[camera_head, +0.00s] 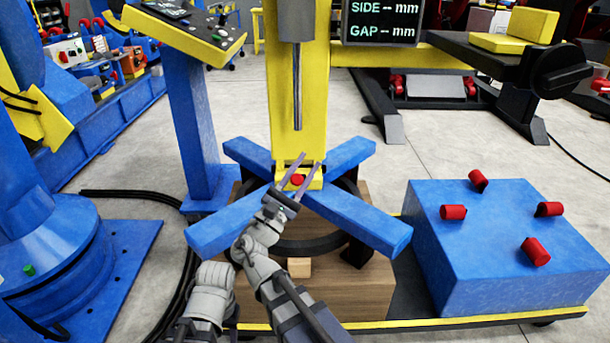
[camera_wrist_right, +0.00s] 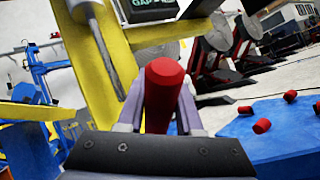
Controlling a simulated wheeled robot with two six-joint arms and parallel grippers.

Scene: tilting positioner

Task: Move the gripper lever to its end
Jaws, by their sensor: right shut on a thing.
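A red cylindrical knob (camera_head: 297,180), which looks like the lever's handle, sits low on the front of the yellow column (camera_head: 297,100), above the centre of a blue cross-shaped table (camera_head: 372,228). My right gripper (camera_head: 309,159) reaches up to it from below, with one finger on each side. In the right wrist view the red knob (camera_wrist_right: 164,95) stands between the two fingers, and the gripper (camera_wrist_right: 162,105) is shut on it. The rest of the lever is hidden behind the knob and gripper. My left gripper does not show.
A grey spindle (camera_head: 297,70) hangs above the cross table. A blue box (camera_head: 500,240) with several red pegs stands at the right. A control panel on a blue post (camera_head: 190,120) is at the left. A display (camera_head: 381,20) reads "SIDE -- mm, GAP -- mm".

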